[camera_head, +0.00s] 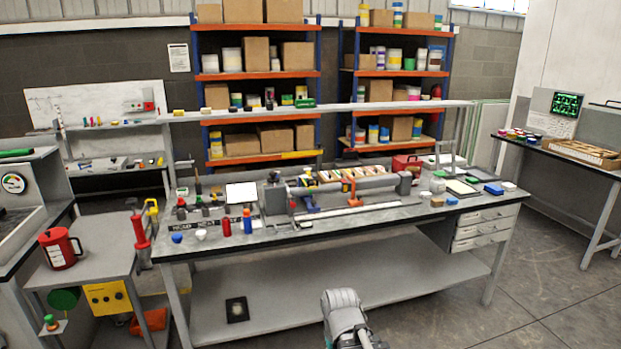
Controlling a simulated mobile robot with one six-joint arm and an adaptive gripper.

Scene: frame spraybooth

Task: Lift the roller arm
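A bench machine with a long grey horizontal cylinder (345,187) stands on the middle of the workbench (400,214). A grey upright block (276,198) is at its left end and a dark grey block (404,183) at its right end. An orange part (353,192) crosses the cylinder. I cannot tell for sure which part is the roller arm. A grey rounded piece of my arm shows at the bottom middle, in front of the bench and well apart from the machine. My gripper's fingers do not show.
Small bottles, including a red bottle (226,228), stand on the bench's left front; trays lie at its right. A side table (88,262) with a red can (60,248) stands at left. Loaded shelves stand behind. Floor is clear at front right.

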